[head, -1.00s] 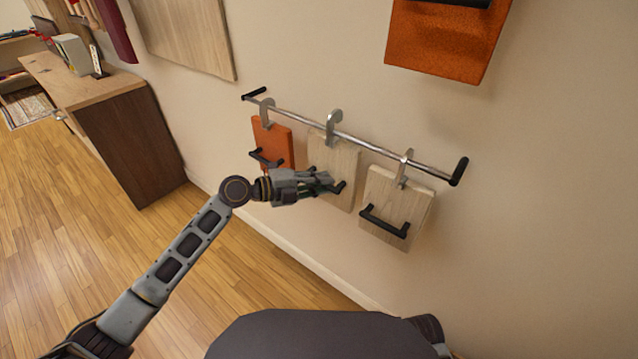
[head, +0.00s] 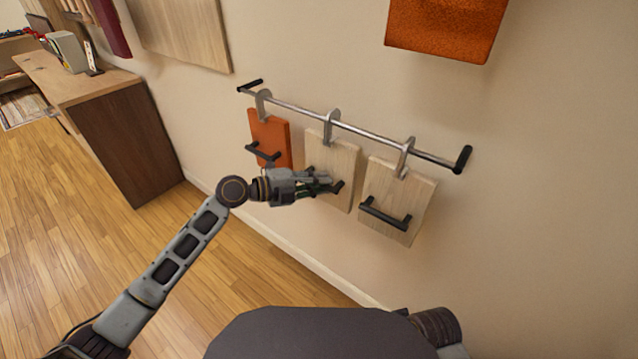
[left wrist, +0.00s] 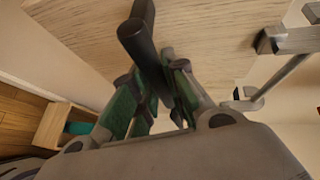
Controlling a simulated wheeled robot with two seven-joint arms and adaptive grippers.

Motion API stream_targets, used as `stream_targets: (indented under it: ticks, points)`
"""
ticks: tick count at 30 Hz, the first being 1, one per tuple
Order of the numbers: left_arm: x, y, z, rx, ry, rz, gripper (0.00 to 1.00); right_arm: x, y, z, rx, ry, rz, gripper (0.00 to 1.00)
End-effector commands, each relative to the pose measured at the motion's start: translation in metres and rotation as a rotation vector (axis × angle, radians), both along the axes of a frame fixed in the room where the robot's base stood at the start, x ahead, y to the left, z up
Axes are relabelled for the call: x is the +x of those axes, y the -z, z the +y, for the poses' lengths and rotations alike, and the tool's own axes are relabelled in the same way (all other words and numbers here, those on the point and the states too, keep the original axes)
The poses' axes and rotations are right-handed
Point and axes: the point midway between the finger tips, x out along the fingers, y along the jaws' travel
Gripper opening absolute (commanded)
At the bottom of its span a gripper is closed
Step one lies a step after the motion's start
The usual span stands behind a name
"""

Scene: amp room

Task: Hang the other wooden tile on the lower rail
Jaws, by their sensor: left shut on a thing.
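A metal rail (head: 375,136) with black ends is fixed low on the wall. Three tiles with metal hooks are at it: an orange tile (head: 270,133) at left, a wooden tile (head: 342,160) in the middle and another wooden tile (head: 412,188) at right. Each has a black handle. My left gripper (head: 325,186) is shut on the middle wooden tile's handle; in the left wrist view the green-padded fingers (left wrist: 150,95) close around the black handle (left wrist: 140,45). The middle tile's hook (head: 331,122) appears over the rail. The right gripper is out of view.
A larger orange panel (head: 442,30) and a larger wooden panel (head: 180,30) are on the wall above. A wooden cabinet (head: 125,140) stands at left. The floor (head: 110,270) between is clear.

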Motion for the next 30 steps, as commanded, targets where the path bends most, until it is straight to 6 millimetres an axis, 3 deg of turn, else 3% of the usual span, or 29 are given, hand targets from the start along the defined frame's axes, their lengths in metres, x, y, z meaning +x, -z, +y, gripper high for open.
stream_targets:
  ticks: [14, 15, 20, 30]
  points:
    - [0.0004, -0.0003, 0.0, -0.002, -0.001, -0.003, 0.0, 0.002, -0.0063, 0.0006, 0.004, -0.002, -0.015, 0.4]
    - [0.0004, -0.0003, 0.0, -0.002, -0.001, -0.003, 0.18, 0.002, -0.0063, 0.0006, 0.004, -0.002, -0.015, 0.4]
    - [0.0003, 0.0001, -0.0001, -0.001, -0.001, -0.003, 0.39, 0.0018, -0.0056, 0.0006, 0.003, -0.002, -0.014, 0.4]
    - [-0.0002, 0.0028, 0.0003, 0.001, 0.0, 0.002, 0.4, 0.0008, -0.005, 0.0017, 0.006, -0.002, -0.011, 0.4]
